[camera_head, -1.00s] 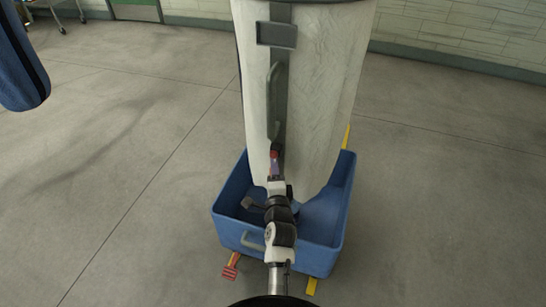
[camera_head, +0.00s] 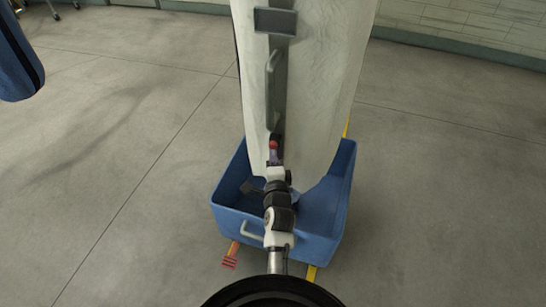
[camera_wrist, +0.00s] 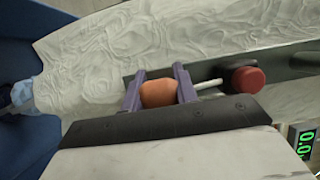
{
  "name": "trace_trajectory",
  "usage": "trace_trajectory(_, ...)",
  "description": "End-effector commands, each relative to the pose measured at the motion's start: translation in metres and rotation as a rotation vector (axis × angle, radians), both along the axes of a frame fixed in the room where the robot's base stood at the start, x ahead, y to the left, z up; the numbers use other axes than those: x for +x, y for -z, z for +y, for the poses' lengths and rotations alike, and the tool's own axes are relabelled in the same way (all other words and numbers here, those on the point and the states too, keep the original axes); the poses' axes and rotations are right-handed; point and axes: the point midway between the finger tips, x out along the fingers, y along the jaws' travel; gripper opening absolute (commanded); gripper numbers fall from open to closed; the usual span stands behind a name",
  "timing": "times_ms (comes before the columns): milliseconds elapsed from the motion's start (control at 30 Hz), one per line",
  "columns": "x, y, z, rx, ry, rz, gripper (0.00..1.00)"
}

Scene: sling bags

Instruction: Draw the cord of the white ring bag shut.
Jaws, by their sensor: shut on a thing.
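The white bag (camera_head: 325,75) hangs in the head view, with a grey strip and a grey handle (camera_head: 270,90) down its front. Its lower end narrows into a blue bin. My gripper (camera_head: 274,158) is at the lower front of the bag. In the wrist view my gripper (camera_wrist: 160,89) has its two purple fingers shut on an orange toggle (camera_wrist: 158,94). A thin white piece, perhaps the cord, runs right from the fingers toward a red knob (camera_wrist: 248,79). The bag's wrinkled white cloth (camera_wrist: 110,50) fills the background. The bag's mouth is mostly hidden.
The blue bin (camera_head: 325,240) stands under the bag, with yellow strips on the floor at its edges. Another blue bag (camera_head: 18,60) hangs at the far left. A green-lit display (camera_wrist: 304,143) is at lower right in the wrist view. The floor on both sides is clear.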

Motion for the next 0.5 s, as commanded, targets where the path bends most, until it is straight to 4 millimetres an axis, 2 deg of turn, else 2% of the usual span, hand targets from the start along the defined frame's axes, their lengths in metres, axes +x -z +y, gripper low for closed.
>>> trace_trajectory(167,0.000,0.009,0.000,0.001,0.000,0.001,0.00)
trace_trajectory(500,0.000,0.073,0.000,0.000,-0.001,0.005,0.00)
